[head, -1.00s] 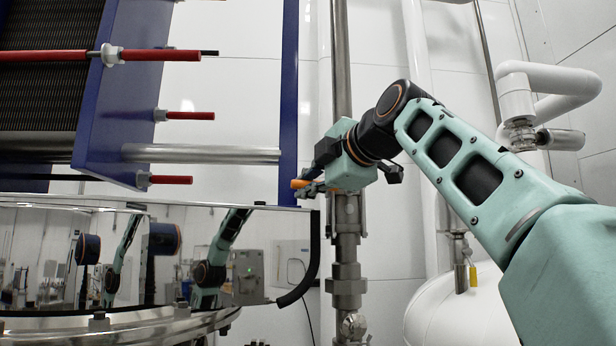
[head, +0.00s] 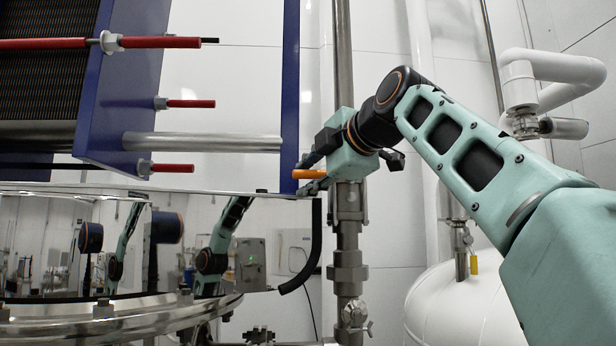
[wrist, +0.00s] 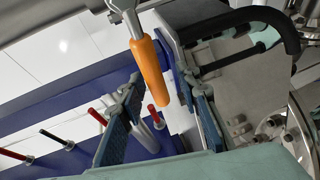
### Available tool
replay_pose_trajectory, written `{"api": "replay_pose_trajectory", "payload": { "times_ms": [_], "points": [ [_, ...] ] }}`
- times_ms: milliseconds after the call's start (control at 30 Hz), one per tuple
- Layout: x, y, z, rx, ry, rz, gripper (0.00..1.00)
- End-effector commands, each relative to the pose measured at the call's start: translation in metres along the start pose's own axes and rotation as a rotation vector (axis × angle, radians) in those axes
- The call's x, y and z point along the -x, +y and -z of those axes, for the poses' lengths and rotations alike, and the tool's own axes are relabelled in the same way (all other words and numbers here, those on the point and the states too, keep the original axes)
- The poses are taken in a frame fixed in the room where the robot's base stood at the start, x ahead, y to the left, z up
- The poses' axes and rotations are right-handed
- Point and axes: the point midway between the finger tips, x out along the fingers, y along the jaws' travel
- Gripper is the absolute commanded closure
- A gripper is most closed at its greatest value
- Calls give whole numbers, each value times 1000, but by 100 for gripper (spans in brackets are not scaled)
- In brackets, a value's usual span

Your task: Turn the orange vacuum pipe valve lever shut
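The orange lever (head: 309,174) of the vacuum pipe valve points left from the vertical steel pipe (head: 347,240) in the head view. In the wrist view the orange lever (wrist: 151,72) hangs from a metal stem at the top, its free end between my fingers. My gripper (head: 312,173) is at the lever, one finger above it and one below in the head view. In the wrist view my gripper (wrist: 160,88) has its fingers spread, with visible gaps on both sides of the lever. The valve body is mostly hidden behind my gripper.
A blue frame (head: 290,90) with red-sleeved rods (head: 160,42) stands left of the pipe. A shiny tank (head: 60,250) with a black edge hose (head: 312,255) lies below left. A white vessel (head: 465,305) and white bent pipe (head: 555,65) are right.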

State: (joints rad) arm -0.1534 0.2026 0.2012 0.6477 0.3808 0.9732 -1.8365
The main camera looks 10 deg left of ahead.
Motion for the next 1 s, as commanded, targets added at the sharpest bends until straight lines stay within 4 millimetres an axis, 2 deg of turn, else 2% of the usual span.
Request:
{"api": "replay_pose_trajectory", "payload": {
  "times_ms": [233, 600, 700, 1000],
  "points": [
    [10, 2, 0, -1, -1, -3, 69],
    [61, 1, -1, 0, -4, -2, 69],
    [70, 0, 0, 0, -1, 0, 69],
    [75, 0, 0, -1, 0, 0, 69]
  ]
}}
